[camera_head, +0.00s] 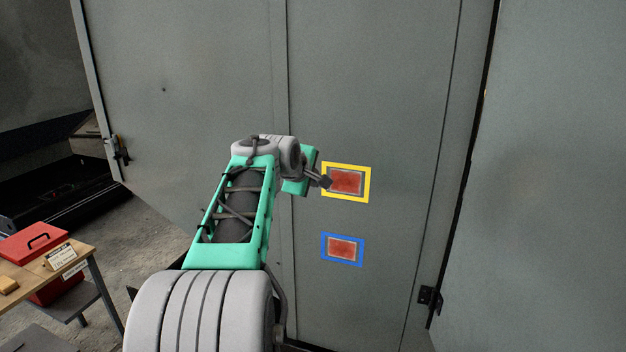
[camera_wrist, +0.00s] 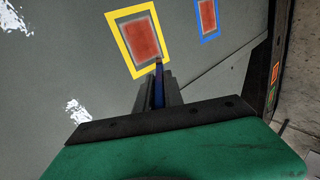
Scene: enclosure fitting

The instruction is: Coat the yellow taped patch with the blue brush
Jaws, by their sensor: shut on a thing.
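The yellow taped patch (camera_head: 347,182) is a reddish rectangle framed in yellow tape on the grey metal door. It also shows at the top of the wrist view (camera_wrist: 142,40), red with a greyish margin inside the tape. My gripper (camera_wrist: 158,88) is shut on the blue brush (camera_wrist: 159,86), whose handle shows between the fingers. The brush tip points at the lower edge of the yellow taped patch in the wrist view. I cannot tell whether it touches. In the head view my gripper (camera_head: 324,181) is at the patch's left edge, and the brush is hidden.
A blue taped patch (camera_head: 342,248), also red inside, is below the yellow one. A workbench (camera_head: 78,250) with a red toolbox (camera_head: 35,243) and labels stands at lower left. A door latch (camera_head: 119,149) and a hinge (camera_head: 431,298) stick out. Door surface right of the patches is clear.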

